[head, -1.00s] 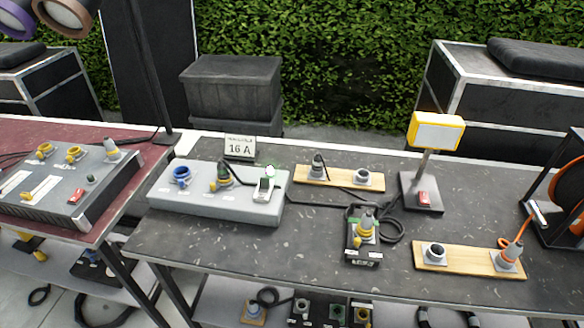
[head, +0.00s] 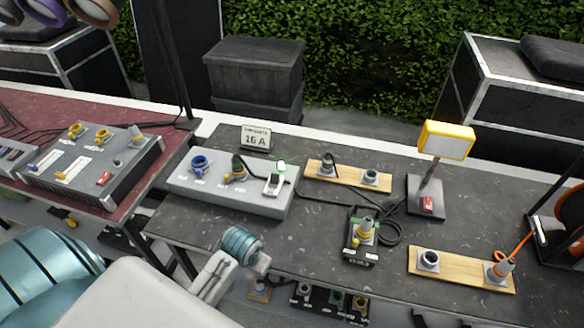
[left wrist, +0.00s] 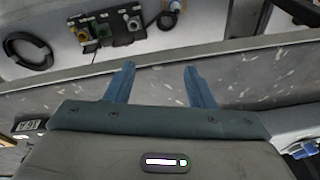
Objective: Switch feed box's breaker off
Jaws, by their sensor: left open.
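The feed box appears to be the light grey box (head: 235,203) on the dark table in the head view. It has a blue socket, a yellow socket with a dark plug in it, and a pale breaker (head: 273,184) at its right end with a green light above it. My left arm comes in at the lower left, in front of the table; its fingers are hard to make out there. In the left wrist view my left gripper (left wrist: 160,85) is open and empty, over the table's front edge and apart from the box. My right gripper is not in view.
A 16 A sign (head: 255,138) stands behind the box. Another grey panel (head: 95,165) is on the red table. Cables lie between them.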

